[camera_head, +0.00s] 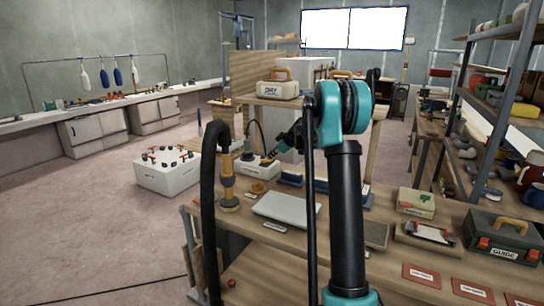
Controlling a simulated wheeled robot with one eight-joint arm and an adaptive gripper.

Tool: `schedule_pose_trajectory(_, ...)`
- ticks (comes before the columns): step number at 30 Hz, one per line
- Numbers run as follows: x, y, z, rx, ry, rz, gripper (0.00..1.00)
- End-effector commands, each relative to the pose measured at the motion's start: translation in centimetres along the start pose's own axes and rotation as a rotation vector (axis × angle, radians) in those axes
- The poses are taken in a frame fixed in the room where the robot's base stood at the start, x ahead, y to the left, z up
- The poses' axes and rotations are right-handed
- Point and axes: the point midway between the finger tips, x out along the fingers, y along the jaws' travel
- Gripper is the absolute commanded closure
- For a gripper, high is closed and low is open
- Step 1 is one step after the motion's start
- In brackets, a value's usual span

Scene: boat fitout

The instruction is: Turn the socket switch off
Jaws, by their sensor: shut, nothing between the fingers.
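A small white box (250,168) stands on the workbench just beyond the tall orange-and-brown tool. A dark cable rises beside it, and it may be the socket unit. I cannot make out a switch or its position at this size. My gripper (270,157) is a small dark shape at the end of my teal arm, pointing down and left. It is shut and empty, at or just above the box's right side in the picture. I cannot tell whether it touches the box.
The workbench (285,240) holds a grey flat panel (285,207), an orange-and-brown tool (228,190) and blue trays. A dark green GUIDE case (502,238) and red cards are at the right. A wooden shelf with a labelled white case (278,90) rises behind my gripper.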

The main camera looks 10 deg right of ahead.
Motion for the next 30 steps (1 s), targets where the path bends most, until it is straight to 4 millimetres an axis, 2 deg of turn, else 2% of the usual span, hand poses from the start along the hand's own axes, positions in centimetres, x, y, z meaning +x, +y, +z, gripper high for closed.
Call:
schedule_pose_trajectory(11,-0.1,-0.2,-0.1,0.0,0.0,0.0,1.0)
schedule_pose_trajectory(16,-1.2,-0.2,-0.1,0.001,-0.001,0.001,1.0)
schedule_pose_trajectory(30,-9.9,-0.2,-0.1,0.001,-0.001,0.002,1.0)
